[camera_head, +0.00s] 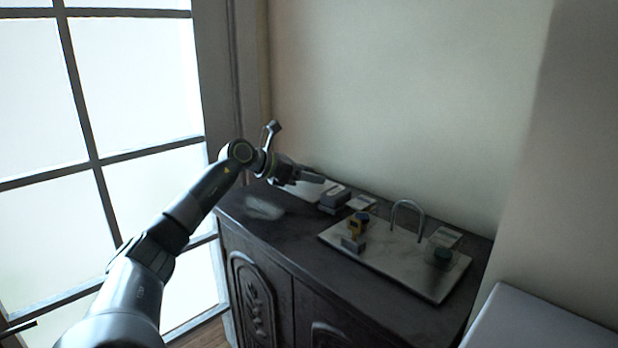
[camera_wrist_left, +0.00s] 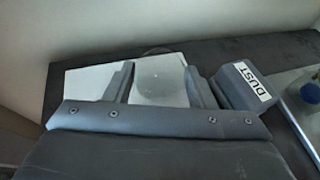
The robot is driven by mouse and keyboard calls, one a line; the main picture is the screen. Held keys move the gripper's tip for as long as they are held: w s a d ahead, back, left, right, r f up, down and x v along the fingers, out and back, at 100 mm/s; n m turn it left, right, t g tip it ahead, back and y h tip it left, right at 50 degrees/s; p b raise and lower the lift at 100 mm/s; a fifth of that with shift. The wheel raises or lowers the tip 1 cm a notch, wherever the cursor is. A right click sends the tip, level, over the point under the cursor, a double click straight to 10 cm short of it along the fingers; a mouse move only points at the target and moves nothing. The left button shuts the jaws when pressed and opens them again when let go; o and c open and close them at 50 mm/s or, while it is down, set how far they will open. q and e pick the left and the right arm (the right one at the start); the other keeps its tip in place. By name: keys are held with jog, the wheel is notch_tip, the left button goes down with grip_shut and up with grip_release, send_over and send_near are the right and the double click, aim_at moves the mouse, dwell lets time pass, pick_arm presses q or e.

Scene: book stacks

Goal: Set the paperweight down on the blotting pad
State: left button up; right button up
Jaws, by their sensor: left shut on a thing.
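My left gripper (camera_head: 308,178) is at the far left end of the dark cabinet top. In the left wrist view its two fingers (camera_wrist_left: 158,88) stand on either side of a pale grey, rounded, see-through-looking thing (camera_wrist_left: 156,78), which I take for the paperweight; the gripper is shut on it. A flat white pad (camera_wrist_left: 92,82), likely the blotting pad, lies behind and beneath the fingers. In the head view the pad (camera_head: 300,190) shows partly under the gripper. Whether the paperweight touches the pad I cannot tell. My right gripper is not in view.
A grey box (camera_wrist_left: 247,88) labelled DUST stands right of the fingers.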

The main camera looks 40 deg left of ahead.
pick_arm(q)
jog(key=shift+f, duration=0.95)
jog(key=o, duration=1.1)
jog(key=shift+o, duration=0.2)
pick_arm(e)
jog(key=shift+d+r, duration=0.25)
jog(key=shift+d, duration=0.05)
